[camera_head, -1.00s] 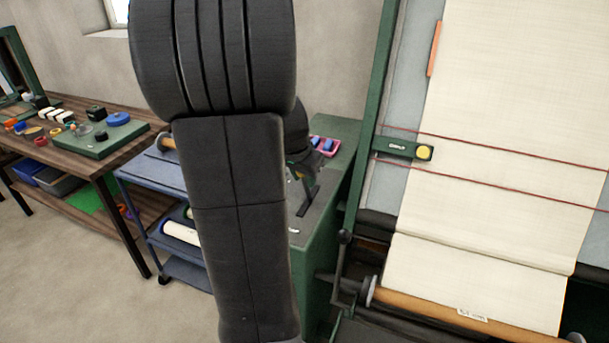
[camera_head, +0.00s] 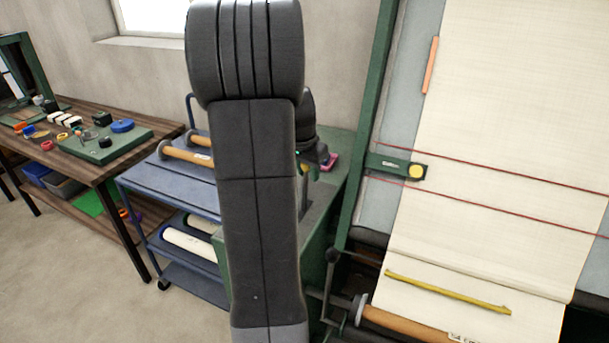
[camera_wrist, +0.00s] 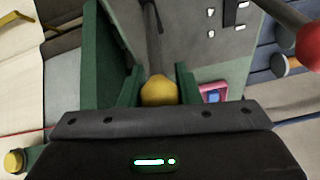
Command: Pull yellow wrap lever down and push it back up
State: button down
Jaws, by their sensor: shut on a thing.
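The yellow lever's rounded knob (camera_wrist: 158,91) sits between the green fingers of my gripper (camera_wrist: 158,84) in the wrist view. My gripper is shut on it. A dark lever shaft (camera_wrist: 154,45) runs from the knob toward the top of that view. In the head view my gripper (camera_head: 308,168) is at the green cabinet, largely hidden behind my arm. A bit of yellow shows beside it, and the dark shaft (camera_head: 304,202) stands below.
The cream cloth (camera_head: 520,110) hangs on the loom at right, with a yellow strip (camera_head: 445,291) lying across its lower part. A green bracket with a yellow knob (camera_head: 417,172) juts over it. A red knob (camera_wrist: 310,45) shows at the wrist view's right. A blue cart (camera_head: 180,183) stands left.

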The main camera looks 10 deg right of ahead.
jog(key=shift+w+d+f, duration=0.15)
jog(key=shift+w+d, duration=0.05)
jog(key=shift+w, duration=0.05)
dwell(0.4)
jog(key=c, duration=1.1)
grip_release()
jog(key=shift+w+f, duration=0.1)
jog(key=b+v, duration=0.1)
jog(key=v, duration=1.3)
jog(key=shift+d, duration=0.1)
jog(key=shift+c, duration=0.5)
